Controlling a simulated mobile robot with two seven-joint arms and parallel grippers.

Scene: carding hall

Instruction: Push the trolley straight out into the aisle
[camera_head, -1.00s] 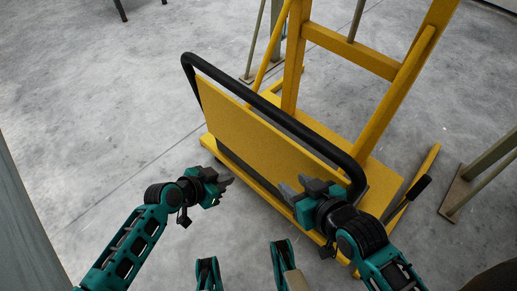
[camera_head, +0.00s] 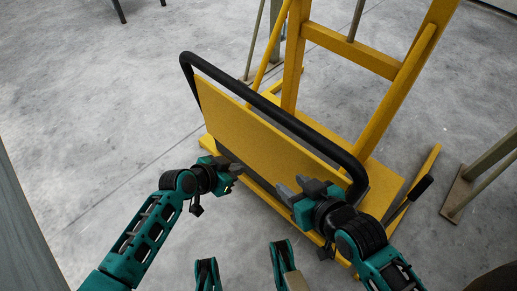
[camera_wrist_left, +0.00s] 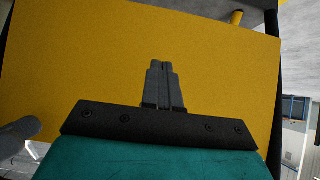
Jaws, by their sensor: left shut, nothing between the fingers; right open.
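The yellow trolley (camera_head: 255,130) stands on the grey floor ahead of me, with a black tube handle (camera_head: 270,108) arching over its upright yellow panel. In the left wrist view the yellow panel (camera_wrist_left: 90,60) fills most of the picture. My left gripper (camera_head: 238,168) is shut and empty in front of the panel's left part; its closed fingers (camera_wrist_left: 165,75) point at the panel. I cannot tell whether they touch it. My right gripper (camera_head: 286,188) is open near the panel's right part, below the handle's right end, with nothing seen between its fingers.
A tall yellow frame (camera_head: 350,50) rises from the trolley's base. A grey-green post with a foot plate (camera_head: 458,195) stands to the right, near a yellow lever with a black grip (camera_head: 420,187). The floor at the left is clear (camera_head: 80,110).

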